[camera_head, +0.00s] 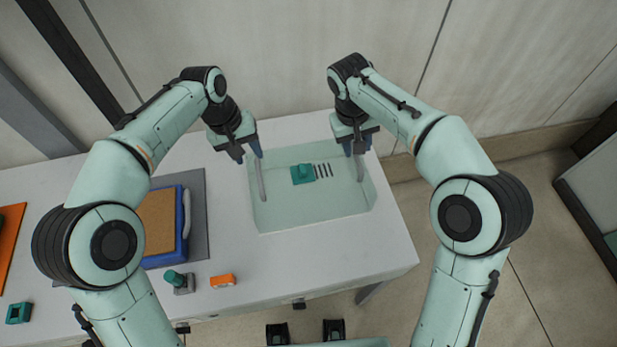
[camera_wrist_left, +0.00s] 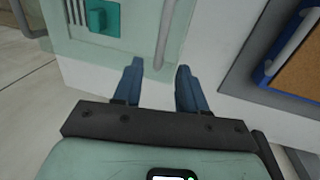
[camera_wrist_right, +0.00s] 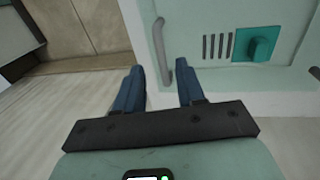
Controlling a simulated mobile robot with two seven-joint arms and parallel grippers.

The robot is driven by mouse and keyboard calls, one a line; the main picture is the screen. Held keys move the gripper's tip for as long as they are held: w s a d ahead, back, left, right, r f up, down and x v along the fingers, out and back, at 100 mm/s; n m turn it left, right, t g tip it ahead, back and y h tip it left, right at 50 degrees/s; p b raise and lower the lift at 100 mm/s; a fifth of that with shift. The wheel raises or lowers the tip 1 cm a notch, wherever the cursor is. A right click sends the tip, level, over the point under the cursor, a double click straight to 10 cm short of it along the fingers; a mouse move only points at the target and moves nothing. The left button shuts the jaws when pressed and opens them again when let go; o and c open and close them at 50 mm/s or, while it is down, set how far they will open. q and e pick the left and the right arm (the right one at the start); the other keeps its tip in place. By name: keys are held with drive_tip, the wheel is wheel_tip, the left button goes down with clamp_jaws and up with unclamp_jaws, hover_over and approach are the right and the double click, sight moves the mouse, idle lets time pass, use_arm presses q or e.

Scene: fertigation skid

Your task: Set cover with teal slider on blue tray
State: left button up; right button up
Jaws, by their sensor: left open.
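The cover (camera_head: 310,212) is a pale green translucent panel on the white table. It has a teal slider (camera_head: 303,174) beside dark slots, and a grey bar handle at each side. My left gripper (camera_head: 248,154) is open at the far end of the cover's left handle (camera_wrist_left: 164,38), which lies between the finger lines in the left wrist view. My right gripper (camera_head: 358,148) is open at the far end of the right handle (camera_wrist_right: 160,45); neither is closed on it. The blue tray (camera_head: 186,200) has a tan inner surface and lies left of the cover.
A grey mat (camera_head: 198,215) lies under the tray, which has a pale handle on its right side. A teal-knobbed part (camera_head: 177,281) and an orange block (camera_head: 222,281) lie near the front edge. A teal square part (camera_head: 18,313) and an orange panel (camera_head: 8,240) are far left.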

sight(257, 167)
use_arm(q)
drive_tip(key=f, duration=0.2)
drive_tip(key=d+f, duration=0.1)
drive_tip(key=f, duration=0.5)
drive_tip(key=shift+w+d, duration=0.15)
drive_tip(key=shift+d, duration=0.1)
use_arm(e)
drive_tip(key=f, duration=0.2)
drive_tip(key=d+f, duration=0.1)
drive_tip(key=f, duration=0.5)
drive_tip(key=shift+w+d, duration=0.15)
drive_tip(key=shift+d, duration=0.15)
use_arm(q)
clamp_jaws()
use_arm(e)
clamp_jaws()
